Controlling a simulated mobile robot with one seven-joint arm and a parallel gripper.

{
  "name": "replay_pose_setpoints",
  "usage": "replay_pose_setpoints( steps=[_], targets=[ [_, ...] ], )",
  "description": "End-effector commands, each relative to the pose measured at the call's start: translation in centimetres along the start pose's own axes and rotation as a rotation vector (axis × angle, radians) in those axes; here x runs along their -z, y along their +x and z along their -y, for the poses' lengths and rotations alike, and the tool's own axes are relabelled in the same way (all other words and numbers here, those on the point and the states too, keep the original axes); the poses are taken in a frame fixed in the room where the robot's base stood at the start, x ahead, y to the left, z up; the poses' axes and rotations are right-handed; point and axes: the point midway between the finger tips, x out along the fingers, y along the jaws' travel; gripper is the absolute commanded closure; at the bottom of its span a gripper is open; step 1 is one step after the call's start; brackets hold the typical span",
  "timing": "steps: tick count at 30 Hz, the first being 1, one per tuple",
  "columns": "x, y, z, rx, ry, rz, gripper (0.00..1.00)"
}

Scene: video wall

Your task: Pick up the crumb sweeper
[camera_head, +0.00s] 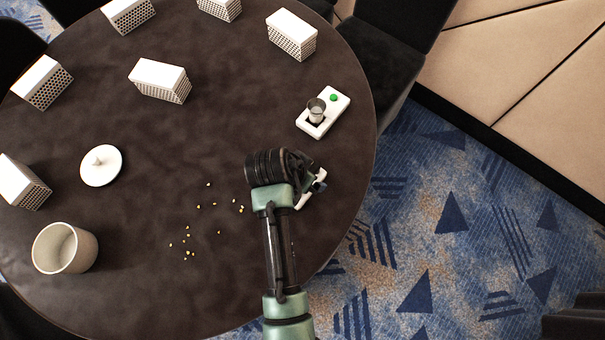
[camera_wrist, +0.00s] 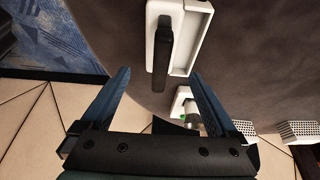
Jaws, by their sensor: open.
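The crumb sweeper appears to be the white piece with a black bar-like handle (camera_wrist: 161,45) at the top middle of the wrist view, on the dark table. In the head view only a bit of white, likely its edge (camera_head: 304,199), shows beside my gripper (camera_head: 318,182); the arm hides the rest. In the wrist view my gripper (camera_wrist: 160,77) is open, with two blue fingers apart. The lower end of the handle shows between the fingertips in the picture. I see no finger closed on it, and the height gap is unclear.
A white tray with a green button (camera_head: 333,98) holds a small metal cup (camera_head: 316,110). Crumbs (camera_head: 190,240) lie left of my arm. The table edge is close on the right.

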Motion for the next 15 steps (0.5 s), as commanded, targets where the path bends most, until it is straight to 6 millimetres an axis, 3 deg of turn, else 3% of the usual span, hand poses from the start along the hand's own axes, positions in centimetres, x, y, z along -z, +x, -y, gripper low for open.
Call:
replay_pose_setpoints(
  steps=[15],
  targets=[
    [-0.6, 5.2, -0.1, 0.0, 0.001, 0.0, 0.05]
  ],
)
